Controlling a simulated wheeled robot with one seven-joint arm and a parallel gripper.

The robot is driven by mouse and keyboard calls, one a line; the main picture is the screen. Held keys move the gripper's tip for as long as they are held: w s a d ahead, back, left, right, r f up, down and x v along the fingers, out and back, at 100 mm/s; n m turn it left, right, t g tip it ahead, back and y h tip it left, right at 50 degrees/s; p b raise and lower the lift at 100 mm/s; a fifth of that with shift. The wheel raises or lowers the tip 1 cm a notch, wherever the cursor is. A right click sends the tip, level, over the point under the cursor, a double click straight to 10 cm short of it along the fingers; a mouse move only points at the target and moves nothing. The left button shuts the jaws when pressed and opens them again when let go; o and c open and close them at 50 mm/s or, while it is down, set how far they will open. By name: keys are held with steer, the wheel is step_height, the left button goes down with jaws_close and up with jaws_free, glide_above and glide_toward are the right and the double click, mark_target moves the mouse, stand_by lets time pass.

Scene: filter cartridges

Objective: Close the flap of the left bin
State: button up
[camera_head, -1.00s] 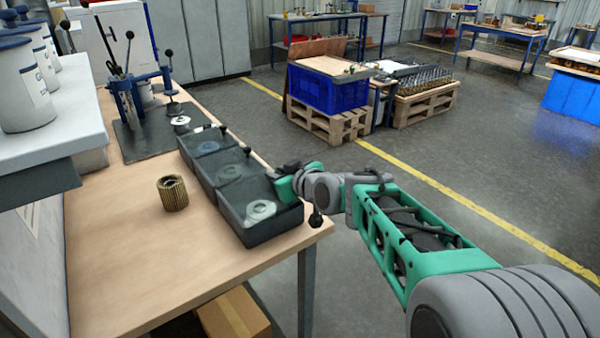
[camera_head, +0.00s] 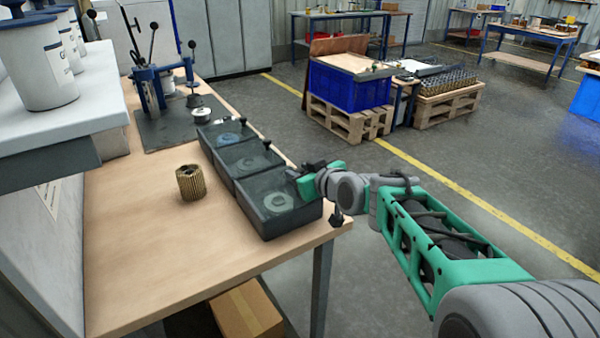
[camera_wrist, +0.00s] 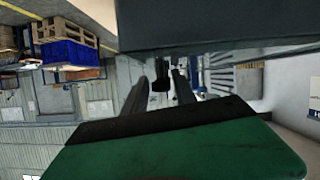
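Three dark bins stand in a row along the bench's right edge. The nearest bin (camera_head: 263,222) holds a pale ring (camera_head: 279,202); a black knob (camera_head: 337,219) sits low outside its front right corner. The middle bin (camera_head: 232,177) and far bin (camera_head: 212,148) have knobs at their upper right edges. My gripper (camera_head: 297,175) is at the nearest bin's right rim; contact is unclear. In the wrist view my gripper (camera_wrist: 160,92) has its dark fingers apart, with a small black knob (camera_wrist: 161,74) between them, below a dark panel (camera_wrist: 220,30). Flap outlines are hard to make out.
A ribbed brown filter cartridge (camera_head: 190,183) stands on the wooden bench (camera_head: 150,250), left of the bins. A press (camera_head: 150,90) stands behind them. A shelf with white canisters (camera_head: 45,60) overhangs the left. The floor right of the bench is open.

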steer(key=shift+o, duration=0.5)
steer(key=shift+s+f, duration=0.1)
steer(key=shift+f, duration=0.05)
steer(key=v, duration=0.7)
steer(key=shift+s+d+r, duration=0.1)
steer(key=shift+s+r, duration=0.05)
steer(key=shift+r, duration=0.1)
steer(key=shift+s+r, duration=0.1)
steer(key=s+d+m+g+h+p, duration=0.2)
steer(key=s+d+m+g+p, duration=0.1)
steer(key=s+p, duration=0.4)
steer(key=s+d+m+g+h+p, duration=0.3)
steer(key=s+g+p, duration=0.3)
steer(key=s, duration=0.8)
steer(key=shift+p, duration=1.2)
steer(key=shift+r, duration=0.1)
steer(key=shift+c, duration=0.5)
